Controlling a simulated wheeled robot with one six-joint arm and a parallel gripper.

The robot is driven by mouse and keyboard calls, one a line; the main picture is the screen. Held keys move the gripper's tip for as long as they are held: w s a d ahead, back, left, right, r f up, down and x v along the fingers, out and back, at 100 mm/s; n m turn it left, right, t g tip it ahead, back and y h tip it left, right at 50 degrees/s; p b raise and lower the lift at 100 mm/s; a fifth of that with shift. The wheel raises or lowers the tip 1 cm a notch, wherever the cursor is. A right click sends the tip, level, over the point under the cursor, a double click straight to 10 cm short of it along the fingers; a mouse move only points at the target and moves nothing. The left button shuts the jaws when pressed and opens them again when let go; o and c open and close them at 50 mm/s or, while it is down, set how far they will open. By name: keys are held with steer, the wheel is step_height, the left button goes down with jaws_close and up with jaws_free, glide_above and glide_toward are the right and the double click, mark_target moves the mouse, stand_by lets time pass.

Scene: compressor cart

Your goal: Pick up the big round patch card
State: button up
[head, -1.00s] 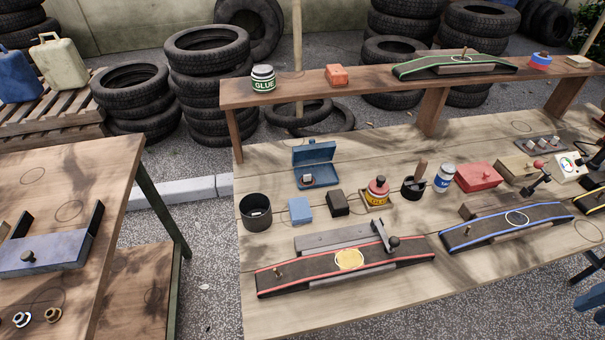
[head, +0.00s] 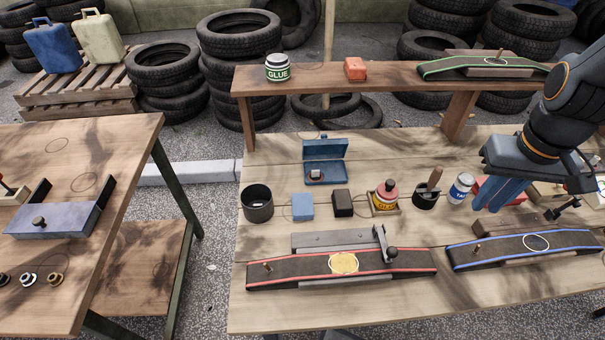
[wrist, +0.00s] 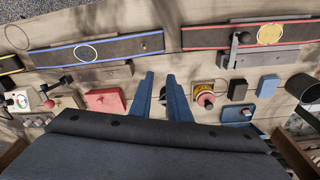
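A round yellow patch (head: 343,263) lies on the red-edged strip (head: 400,264) on the workbench; it also shows in the wrist view (wrist: 270,34). It is the only filled round patch I can make out; whether it is the big round patch card I cannot tell. An open blue tin (head: 325,150) holds small pieces too small to identify. My gripper (head: 491,206) is above the right part of the bench, right of the yellow patch and apart from it. In the wrist view its two blue fingers (wrist: 160,78) are apart, with nothing held between them.
A lever clamp (head: 386,245) stands beside the patch. A raised shelf (head: 390,92) runs behind. The bench's front edge is clear.

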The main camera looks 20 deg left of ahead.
steer(key=w+a+f+n, duration=0.2)
steer(key=w+a+n, duration=0.45)
steer(key=a, duration=0.35)
steer(key=n+g+b, duration=0.1)
steer(key=n+b, duration=0.1)
steer(key=n, duration=1.2)
glide_above(316, 171)
step_height(316, 171, down, 7)
steer(key=shift+w+f, duration=0.1)
steer(key=shift+a+f+n, duration=0.15)
steer(key=shift+f+n, duration=0.1)
steer(key=shift+f+p, duration=1.3)
steer(key=shift+f, duration=2.3)
jaws_close()
